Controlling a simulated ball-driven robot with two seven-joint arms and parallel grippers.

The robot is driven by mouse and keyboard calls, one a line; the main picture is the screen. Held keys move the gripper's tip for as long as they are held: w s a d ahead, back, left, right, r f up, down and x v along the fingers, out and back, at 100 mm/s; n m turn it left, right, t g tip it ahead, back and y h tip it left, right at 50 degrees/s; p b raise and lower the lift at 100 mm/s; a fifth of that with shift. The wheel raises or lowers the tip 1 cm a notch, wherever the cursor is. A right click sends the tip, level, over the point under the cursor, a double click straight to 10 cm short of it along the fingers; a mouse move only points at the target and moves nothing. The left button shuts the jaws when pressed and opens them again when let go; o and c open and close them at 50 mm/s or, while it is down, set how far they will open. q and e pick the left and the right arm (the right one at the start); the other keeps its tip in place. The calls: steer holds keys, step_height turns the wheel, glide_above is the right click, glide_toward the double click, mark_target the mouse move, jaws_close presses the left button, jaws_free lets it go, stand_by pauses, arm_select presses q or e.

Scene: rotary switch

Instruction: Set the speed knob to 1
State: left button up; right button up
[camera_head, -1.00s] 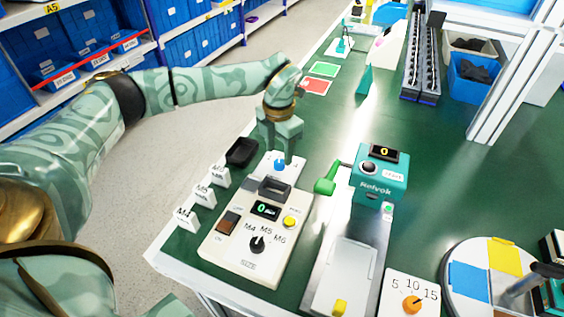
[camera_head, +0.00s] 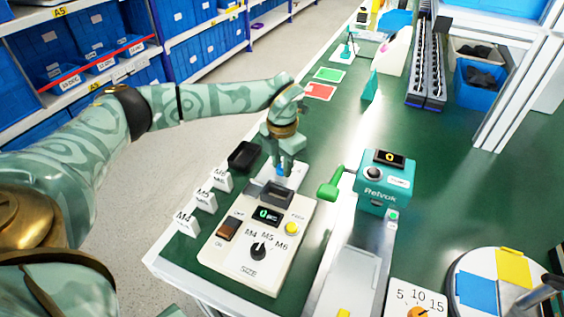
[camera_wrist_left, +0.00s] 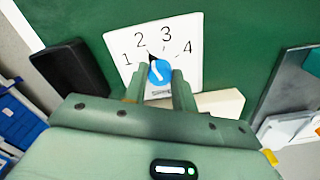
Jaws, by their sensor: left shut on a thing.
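The speed knob (camera_wrist_left: 160,71) is blue with a white line and a black pointer tip. It sits on a small white panel (camera_wrist_left: 115,42) marked 1, 2, 3 and 4. In the left wrist view the pointer is turned up and left, towards the 2. My left gripper (camera_wrist_left: 159,88) has a finger on each side of the knob and is shut on it. In the head view my left gripper (camera_head: 284,166) comes down over the panel from above and hides most of it; a bit of blue knob shows below. My right gripper is not in view.
A cream control box (camera_head: 245,258) with a black M4/M5/M6 dial stands just in front of the panel. A black tray (camera_head: 243,156) lies to its left. A teal Relvok machine (camera_head: 383,190) with a green handle (camera_head: 330,190) stands to the right.

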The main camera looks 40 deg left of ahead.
arm_select(q)
steer(key=shift+r+n+p, duration=0.25)
steer(key=shift+n+p, duration=0.15)
steer(key=shift+p, duration=0.15)
steer(key=n+p, duration=0.3)
steer(key=p, duration=0.1)
steer(key=shift+r+n+p, duration=0.1)
steer(key=shift+n+p, duration=0.2)
steer(key=shift+p, duration=0.05)
steer(key=shift+n+p, duration=1.2)
steer(key=shift+p, duration=0.05)
steer(key=shift+f+n+p, duration=0.25)
steer(key=shift+n+p, duration=0.15)
steer(key=shift+n, duration=0.1)
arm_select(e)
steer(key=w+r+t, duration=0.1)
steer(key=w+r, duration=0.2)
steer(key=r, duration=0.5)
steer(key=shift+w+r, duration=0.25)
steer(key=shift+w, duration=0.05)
arm_select(q)
steer(key=shift+f, duration=0.1)
steer(key=o, duration=1)
